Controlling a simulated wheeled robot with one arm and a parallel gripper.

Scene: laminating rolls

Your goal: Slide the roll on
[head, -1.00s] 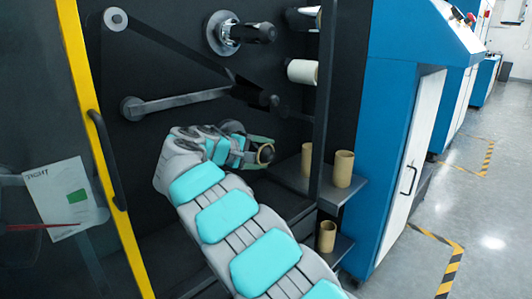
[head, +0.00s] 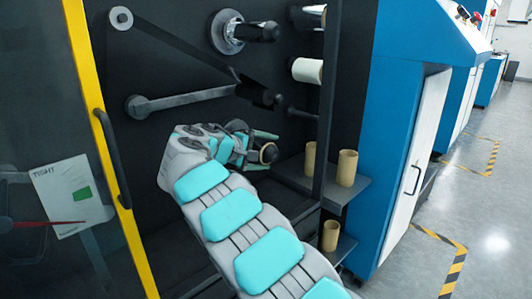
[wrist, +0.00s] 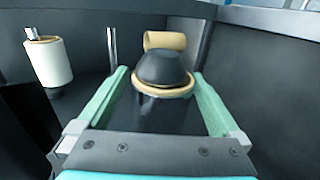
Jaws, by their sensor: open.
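A tan roll core shows as a ring (wrist: 163,92) around a black rounded end (wrist: 162,68) in the wrist view. My gripper (wrist: 160,98) is open, with one green finger on each side of the ring and a visible gap to each finger. In the head view my gripper (head: 262,151) is in front of the dark machine panel, left of the shelf. The rest of the core and whatever supports it are hidden behind the black end and my arm.
Tan tubes stand on the upper shelf (head: 309,158) (head: 347,168), and another on the lower shelf (head: 330,236). A white roll (head: 307,70) is on a peg above; a white roll shows at left in the wrist view (wrist: 48,62). A dark post (head: 328,110) stands close right.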

